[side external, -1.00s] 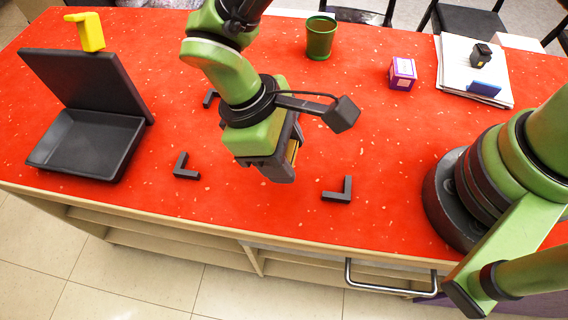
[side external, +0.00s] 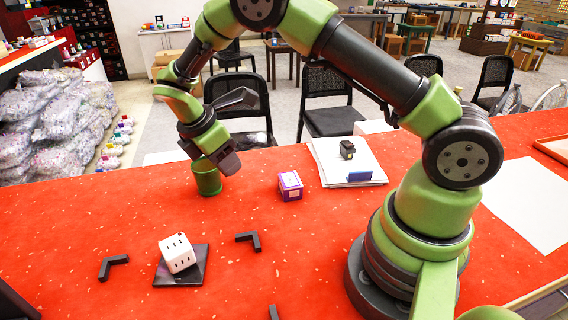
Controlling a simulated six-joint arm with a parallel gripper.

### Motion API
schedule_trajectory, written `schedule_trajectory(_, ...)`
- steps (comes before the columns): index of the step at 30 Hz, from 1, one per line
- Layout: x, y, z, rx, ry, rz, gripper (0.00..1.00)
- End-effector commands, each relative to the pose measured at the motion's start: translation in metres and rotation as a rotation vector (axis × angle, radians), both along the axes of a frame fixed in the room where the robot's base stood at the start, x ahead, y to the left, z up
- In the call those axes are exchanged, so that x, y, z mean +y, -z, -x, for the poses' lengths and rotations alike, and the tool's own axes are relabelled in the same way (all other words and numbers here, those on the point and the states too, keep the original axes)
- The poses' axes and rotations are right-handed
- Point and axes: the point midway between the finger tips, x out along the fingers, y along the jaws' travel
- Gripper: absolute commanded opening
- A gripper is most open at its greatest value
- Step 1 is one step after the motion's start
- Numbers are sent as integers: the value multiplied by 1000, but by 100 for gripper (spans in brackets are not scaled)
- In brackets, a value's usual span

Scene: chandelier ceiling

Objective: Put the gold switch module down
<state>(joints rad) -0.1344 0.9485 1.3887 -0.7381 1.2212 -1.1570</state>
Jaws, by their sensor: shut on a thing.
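My gripper (side external: 229,163) is at the far side of the red table, tilted down, close above or in front of the green cup (side external: 207,178). It is shut on the gold switch module, but the jaws hide the module in this view. I cannot tell whether the gripper overlaps the cup's rim or only stands in front of it.
A white slotted cube (side external: 177,253) sits on a dark plate (side external: 194,278) between black corner brackets (side external: 113,265). A purple box (side external: 291,186) stands right of the cup. White papers (side external: 330,157) hold a small black block (side external: 347,149) and a blue piece (side external: 360,176). Red tabletop (side external: 90,215) is clear at left.

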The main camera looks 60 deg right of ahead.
Motion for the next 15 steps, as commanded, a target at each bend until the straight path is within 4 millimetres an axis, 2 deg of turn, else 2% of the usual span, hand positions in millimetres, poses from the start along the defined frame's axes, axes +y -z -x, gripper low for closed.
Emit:
schedule_trajectory(1, -32, -1, -3, 1, -32, 1, 25)
schedule_trajectory(6, -120, -4, 0, 0, -196, 0, 25)
schedule_trajectory(10, -167, -6, 9, 1, -289, 0, 25)
schedule_trajectory(12, -183, -7, 14, 2, -325, -2, 25)
schedule_trajectory(15, -197, -6, 19, 2, -357, -2, 25)
